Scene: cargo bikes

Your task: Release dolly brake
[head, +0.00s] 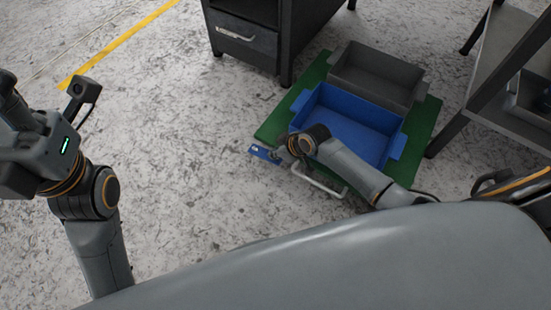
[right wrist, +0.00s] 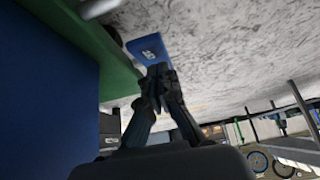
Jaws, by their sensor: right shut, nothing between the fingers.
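The green dolly (head: 424,137) stands on the floor at the right of the head view, carrying a blue bin and a grey bin. A blue brake tab (head: 264,153) with a white mark sticks out from its left side; it also shows in the right wrist view (right wrist: 149,49). My right gripper (head: 281,151) is shut and empty, its fingertips (right wrist: 160,70) right at the tab's near end. I cannot tell whether they touch it. My left gripper (head: 10,95) is at the left edge, partly cut off; its fingers do not show clearly.
The blue bin (head: 315,95) and grey bin (head: 384,64) sit on the dolly. A pale handle (head: 318,183) curves at its near side. A dark drawer cabinet (head: 246,40) stands behind, and a shelf rack (head: 482,80) stands close at the right. The floor to the left is clear.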

